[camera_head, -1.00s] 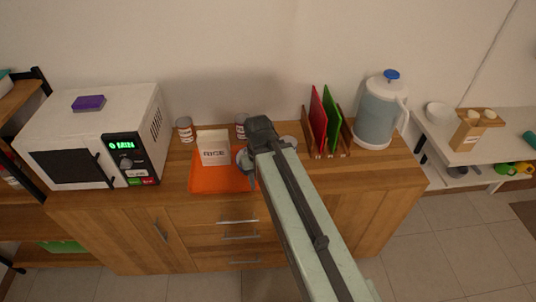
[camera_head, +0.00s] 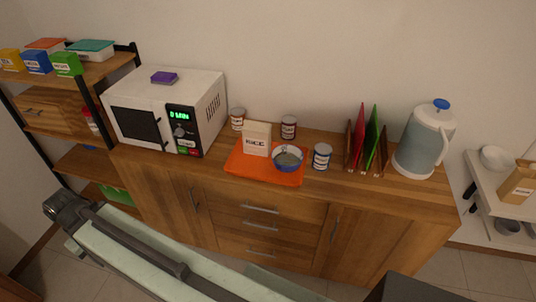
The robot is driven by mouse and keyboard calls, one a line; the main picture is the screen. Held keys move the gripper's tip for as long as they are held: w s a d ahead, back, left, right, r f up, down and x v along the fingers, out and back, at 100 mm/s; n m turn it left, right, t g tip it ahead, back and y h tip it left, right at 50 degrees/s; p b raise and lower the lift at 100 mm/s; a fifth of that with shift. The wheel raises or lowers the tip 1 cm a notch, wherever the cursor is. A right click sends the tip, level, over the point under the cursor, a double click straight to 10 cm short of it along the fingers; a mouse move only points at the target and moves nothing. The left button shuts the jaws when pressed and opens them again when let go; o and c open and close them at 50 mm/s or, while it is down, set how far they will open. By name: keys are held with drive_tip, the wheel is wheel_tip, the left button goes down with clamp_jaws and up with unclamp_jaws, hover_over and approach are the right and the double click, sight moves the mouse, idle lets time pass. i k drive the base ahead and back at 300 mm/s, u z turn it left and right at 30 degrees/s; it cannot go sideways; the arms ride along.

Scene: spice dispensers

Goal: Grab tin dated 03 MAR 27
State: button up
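Three small tins with printed labels stand on the wooden sideboard (camera_head: 385,186). One tin (camera_head: 237,119) is beside the microwave, a red-labelled tin (camera_head: 288,127) is behind the bowl, and a blue-labelled tin (camera_head: 321,156) is right of the bowl. Their dates are too small to read, so I cannot tell which says 03 MAR 27. My gripper (camera_head: 66,212) is at the lower left, in front of the sideboard and well apart from the tins. Its fingers are not clear enough to tell open from shut.
A rice box (camera_head: 257,138) and a blue bowl (camera_head: 287,158) stand on an orange mat (camera_head: 246,168). A white microwave (camera_head: 166,108) is to the left; a board rack (camera_head: 367,150) and a jug (camera_head: 424,140) are to the right. A shelf (camera_head: 92,72) stands far left.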

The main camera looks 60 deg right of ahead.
sight(323, 151)
drive_tip(key=u, duration=1)
drive_tip(key=k, duration=0.8)
drive_tip(key=z, duration=0.25)
